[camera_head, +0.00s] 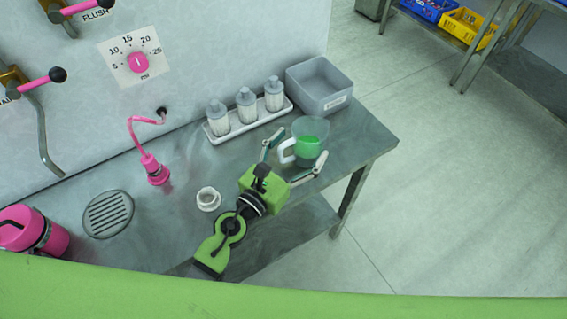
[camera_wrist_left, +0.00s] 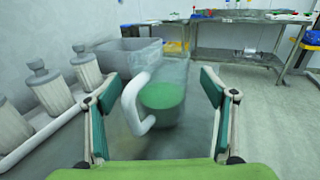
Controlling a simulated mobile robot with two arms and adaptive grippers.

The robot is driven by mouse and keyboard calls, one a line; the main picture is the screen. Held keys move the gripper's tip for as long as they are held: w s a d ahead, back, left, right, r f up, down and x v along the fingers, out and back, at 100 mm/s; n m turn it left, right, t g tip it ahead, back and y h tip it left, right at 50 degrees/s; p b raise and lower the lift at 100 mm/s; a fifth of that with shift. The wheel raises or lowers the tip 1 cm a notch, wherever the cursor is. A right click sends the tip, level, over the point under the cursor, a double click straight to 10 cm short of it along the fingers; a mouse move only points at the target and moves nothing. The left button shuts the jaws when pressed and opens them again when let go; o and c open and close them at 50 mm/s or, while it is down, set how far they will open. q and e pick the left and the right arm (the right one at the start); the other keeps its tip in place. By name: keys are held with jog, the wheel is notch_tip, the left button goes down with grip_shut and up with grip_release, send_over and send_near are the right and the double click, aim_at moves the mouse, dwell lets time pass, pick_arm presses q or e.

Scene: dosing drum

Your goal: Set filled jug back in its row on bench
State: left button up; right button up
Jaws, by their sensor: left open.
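The clear jug (camera_head: 309,136) with green liquid and a white handle stands upright on the steel bench (camera_head: 378,136), near its right end. My left gripper (camera_head: 292,161) is open, with its fingers spread on either side of the jug's near side. In the left wrist view the jug (camera_wrist_left: 163,92) shows between the two open fingers, its handle toward the left finger. Neither finger visibly presses on the jug. My right gripper is not in view.
A white tray (camera_head: 251,127) with several grey-capped bottles lies behind the jug to the left. A grey bin (camera_head: 320,88) stands behind the jug. A small white cup (camera_head: 208,199), a round drain (camera_head: 108,214) and a pink nozzle (camera_head: 155,170) are further left.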

pick_arm(q)
jog(key=b+v, duration=0.2)
jog(key=v, duration=0.6)
jog(key=shift+s+a+f, duration=0.1)
jog(key=shift+s+a, duration=0.25)
jog(key=shift+s, duration=0.2)
jog(key=shift+d, duration=0.1)
